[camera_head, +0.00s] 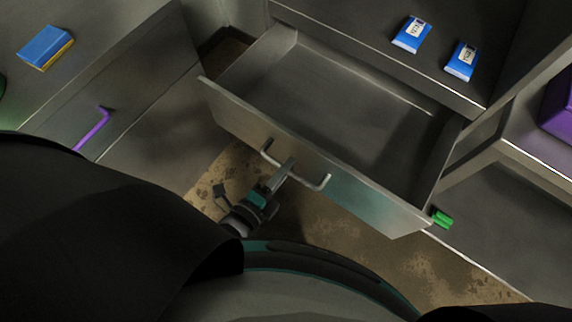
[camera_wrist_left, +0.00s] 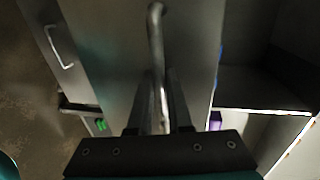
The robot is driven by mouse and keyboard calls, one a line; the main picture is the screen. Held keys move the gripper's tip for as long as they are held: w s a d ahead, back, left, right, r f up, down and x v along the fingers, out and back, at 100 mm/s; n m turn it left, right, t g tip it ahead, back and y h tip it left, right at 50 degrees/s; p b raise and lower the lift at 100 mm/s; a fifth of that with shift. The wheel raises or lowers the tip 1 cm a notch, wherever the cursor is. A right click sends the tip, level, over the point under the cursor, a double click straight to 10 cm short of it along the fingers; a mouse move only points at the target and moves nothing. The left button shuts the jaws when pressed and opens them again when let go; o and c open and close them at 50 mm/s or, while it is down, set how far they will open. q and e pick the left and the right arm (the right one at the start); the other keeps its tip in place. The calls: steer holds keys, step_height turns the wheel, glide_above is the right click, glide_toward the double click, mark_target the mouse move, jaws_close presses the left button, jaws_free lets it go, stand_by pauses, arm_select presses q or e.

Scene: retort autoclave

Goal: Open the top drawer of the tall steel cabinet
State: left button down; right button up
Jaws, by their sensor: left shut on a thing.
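The steel cabinet's top drawer (camera_head: 345,100) is pulled well out in the head view, and its inside looks empty. A bar handle (camera_head: 318,183) runs across the drawer front (camera_head: 370,200). My left gripper (camera_head: 284,170) is at the middle of this bar and is shut on it. In the left wrist view the handle (camera_wrist_left: 155,45) runs down between the fingers of my left gripper (camera_wrist_left: 160,115). My right gripper is not in view.
Two blue packets (camera_head: 412,35) lie on the steel top behind the drawer. A blue and yellow box (camera_head: 46,47) and a purple handle (camera_head: 93,130) are at left. A green object (camera_head: 441,218) shows by the drawer's right corner, a purple box (camera_head: 558,105) at far right.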

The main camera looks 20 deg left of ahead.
arm_select(q)
steer(key=c, duration=1.1)
jaws_free()
steer(key=shift+s+d+f, duration=0.2)
steer(key=shift+d, duration=0.05)
steer(key=shift+o, duration=1.3)
steer(key=shift+w+r, duration=0.1)
steer(key=shift+a, duration=0.1)
steer(key=p+v, duration=0.1)
steer(key=v, duration=1.4)
steer(key=shift+p, duration=0.4)
